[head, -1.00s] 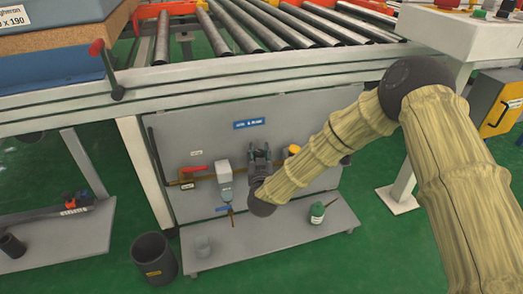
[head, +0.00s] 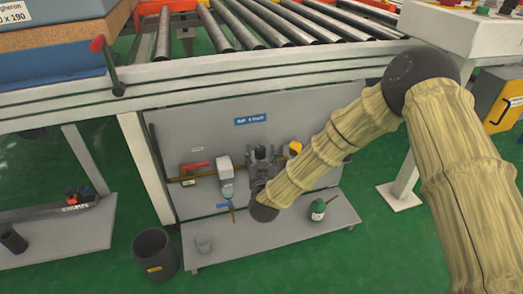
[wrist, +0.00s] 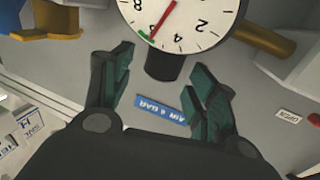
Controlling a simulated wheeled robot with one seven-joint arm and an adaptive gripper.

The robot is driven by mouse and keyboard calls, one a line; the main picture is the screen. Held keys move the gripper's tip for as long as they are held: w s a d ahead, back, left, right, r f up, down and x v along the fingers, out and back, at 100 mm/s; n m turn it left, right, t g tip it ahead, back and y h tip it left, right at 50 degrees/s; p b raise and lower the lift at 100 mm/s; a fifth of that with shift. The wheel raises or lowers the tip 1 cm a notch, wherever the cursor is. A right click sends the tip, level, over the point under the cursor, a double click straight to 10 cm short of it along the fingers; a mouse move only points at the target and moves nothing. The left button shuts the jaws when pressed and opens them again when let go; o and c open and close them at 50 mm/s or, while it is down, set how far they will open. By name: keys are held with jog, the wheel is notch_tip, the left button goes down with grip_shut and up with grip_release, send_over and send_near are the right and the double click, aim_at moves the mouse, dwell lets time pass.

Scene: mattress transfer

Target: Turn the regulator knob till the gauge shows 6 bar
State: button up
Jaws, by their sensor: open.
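The pressure gauge (wrist: 190,25) shows upside down at the top of the wrist view, with its upper part cut off. Its red needle points down-left between the figures 4 and 8, with its tip close beside a green mark. A short black cylinder (wrist: 165,66), seemingly the regulator knob, shows at the dial's lower edge. My gripper (wrist: 162,85) is open, with a dark green pad on either side of the cylinder and a gap visible at each side. In the head view my gripper (head: 263,160) hides the regulator and gauge.
On the grey panel (head: 180,137) sit a red lever (head: 194,166), a white-topped filter (head: 226,170) and a yellow part (head: 295,147). A blue sign (wrist: 165,108) is behind the fingers. A green bottle (head: 317,210) stands on the shelf (head: 255,235) below, under the roller conveyor.

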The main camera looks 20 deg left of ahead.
jog(key=v, duration=0.9)
jog(key=s+d+f+g+h, duration=0.1)
jog(key=s+d+f+g, duration=0.4)
jog(key=d+f, duration=0.55)
jog(key=s+d+f+g+h, duration=0.25)
jog(key=s+d+f, duration=0.35)
jog(key=d+f, duration=0.45)
jog(key=s+d+f+m+g+h+p, duration=0.1)
jog(key=s+d+f+g, duration=0.15)
jog(key=s+d, duration=0.55)
jog(key=s+d+f+m+g+h, duration=0.15)
jog(key=s+d+g, duration=0.35)
jog(key=s, duration=0.5)
jog(key=s+d+f+m+g+p, duration=0.1)
jog(key=s+d+f+m+g, duration=0.15)
jog(key=s+d, duration=0.6)
notch_tip(320, 180, up, 38)
jog(key=p, duration=3.7)
jog(key=shift+n, duration=0.3)
